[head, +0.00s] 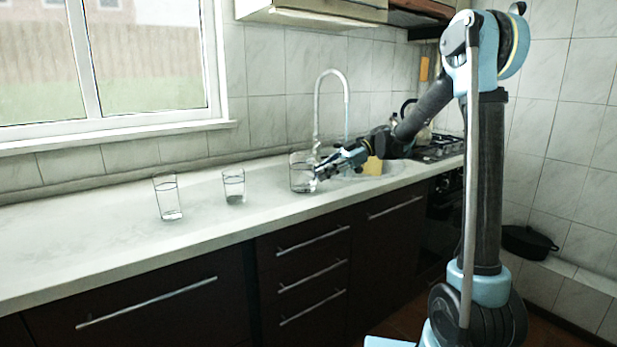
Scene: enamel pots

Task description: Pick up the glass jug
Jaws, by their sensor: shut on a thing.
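A clear glass jug (301,174) stands on the pale countertop near the sink, upright as far as I can see. My gripper (318,172) reaches in from the right and is shut on the jug's right side. The fingers hide part of that side. I cannot tell whether the jug's base touches the counter.
Two clear glasses stand on the countertop (90,240) to the left: a taller glass (168,197) and a shorter glass (233,186). A tall curved faucet (317,110) rises behind the jug. A yellow thing (373,166) is by the sink. The far-left counter is clear.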

